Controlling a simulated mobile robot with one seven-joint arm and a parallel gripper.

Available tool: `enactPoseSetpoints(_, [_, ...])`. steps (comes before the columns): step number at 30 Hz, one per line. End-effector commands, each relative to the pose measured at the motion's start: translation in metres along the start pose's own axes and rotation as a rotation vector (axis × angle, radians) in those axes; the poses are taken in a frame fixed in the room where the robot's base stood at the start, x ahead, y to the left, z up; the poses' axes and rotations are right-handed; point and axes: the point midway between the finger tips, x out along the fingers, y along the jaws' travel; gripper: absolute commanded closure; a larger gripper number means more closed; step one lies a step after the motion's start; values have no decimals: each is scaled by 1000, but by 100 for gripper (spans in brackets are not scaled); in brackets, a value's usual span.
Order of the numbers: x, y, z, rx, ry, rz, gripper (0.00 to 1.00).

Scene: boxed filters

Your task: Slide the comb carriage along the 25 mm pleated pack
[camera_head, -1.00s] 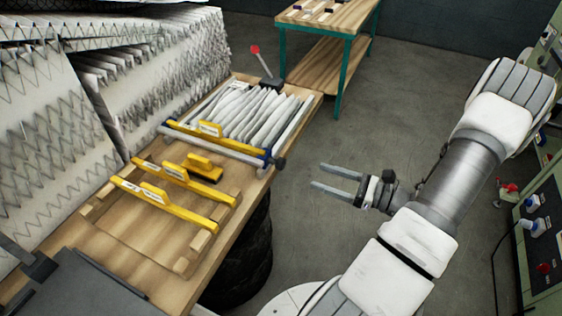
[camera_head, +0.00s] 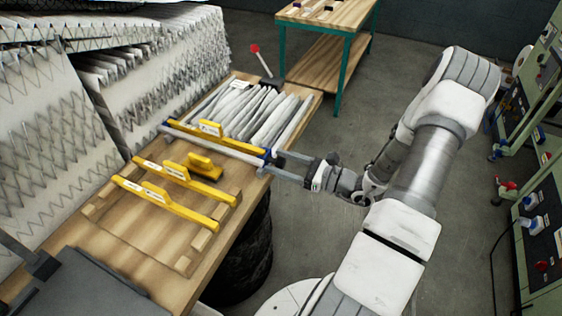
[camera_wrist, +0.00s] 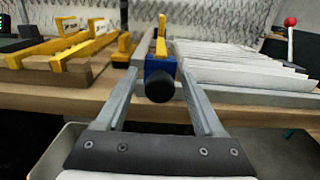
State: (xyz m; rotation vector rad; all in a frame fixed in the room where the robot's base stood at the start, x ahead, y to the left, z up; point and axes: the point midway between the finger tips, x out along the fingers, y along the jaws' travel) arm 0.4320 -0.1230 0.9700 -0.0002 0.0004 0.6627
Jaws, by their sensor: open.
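The comb carriage (camera_head: 212,137) is a yellow bar with a handle and blue end blocks, lying across the near end of the white pleated pack (camera_head: 262,112). Its right end has a blue block and round black knob (camera_wrist: 160,86), seen in the wrist view between my finger bars. My gripper (camera_head: 274,163) is open at the bench's right edge, with its fingers on either side of that knob end. I cannot tell whether either finger touches it. The pack (camera_wrist: 235,68) lies to the right in the wrist view.
Two yellow combs (camera_head: 187,180) lie on a wooden rack nearer than the carriage, beside a small yellow-handled block (camera_head: 205,166). A red-balled lever (camera_head: 255,48) stands beyond the pack. Tall pleated stacks (camera_head: 150,85) line the left. Open floor lies right of the bench.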

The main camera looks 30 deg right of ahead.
Motion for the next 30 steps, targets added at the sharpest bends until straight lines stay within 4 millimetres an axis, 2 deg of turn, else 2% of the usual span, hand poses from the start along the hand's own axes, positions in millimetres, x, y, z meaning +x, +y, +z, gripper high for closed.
enactPoseSetpoints(1, [0, 0, 0, 0, 0, 0, 34])
enactPoseSetpoints(2, [0, 0, 0, 0, 0, 0, 39])
enactPoseSetpoints(12, [0, 0, 0, 0, 0, 0, 100])
enactPoseSetpoints(30, [-1, 0, 0, 0, 0, 0, 100])
